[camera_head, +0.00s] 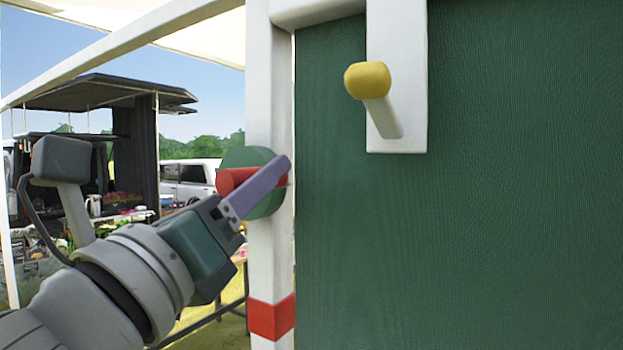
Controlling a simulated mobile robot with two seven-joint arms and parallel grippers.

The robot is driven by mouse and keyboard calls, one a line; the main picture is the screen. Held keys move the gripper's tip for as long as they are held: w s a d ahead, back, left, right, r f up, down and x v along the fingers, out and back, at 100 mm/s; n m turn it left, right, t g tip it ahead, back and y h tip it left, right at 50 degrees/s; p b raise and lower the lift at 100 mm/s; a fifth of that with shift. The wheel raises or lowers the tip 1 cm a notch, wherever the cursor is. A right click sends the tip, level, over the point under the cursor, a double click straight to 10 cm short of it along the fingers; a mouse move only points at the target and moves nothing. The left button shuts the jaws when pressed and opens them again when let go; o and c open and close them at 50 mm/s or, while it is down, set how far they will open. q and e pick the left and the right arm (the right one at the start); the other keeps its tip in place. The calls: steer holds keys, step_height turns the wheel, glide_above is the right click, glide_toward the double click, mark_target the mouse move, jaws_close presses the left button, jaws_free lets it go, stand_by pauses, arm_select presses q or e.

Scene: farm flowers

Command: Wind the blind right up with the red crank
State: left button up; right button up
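The red crank (232,181) sits on a round green hub (248,158) fixed to the white post (268,90). My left gripper (286,163) comes in from the left, with its purple finger across the front of the crank and hub. Only one finger shows clearly, so I cannot tell whether it is closed on the crank or only beside it. A large dark green panel (480,230), perhaps the blind, fills the right side. My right gripper is not in view.
A white bracket (413,80) with a yellow-tipped peg (368,80) stands out from the green panel, right of the post. A red band (270,318) circles the post lower down. A dark stall (140,150) and white vehicle (190,180) are far behind.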

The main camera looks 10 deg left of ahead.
arm_select(q)
jaws_close()
stand_by(1.1)
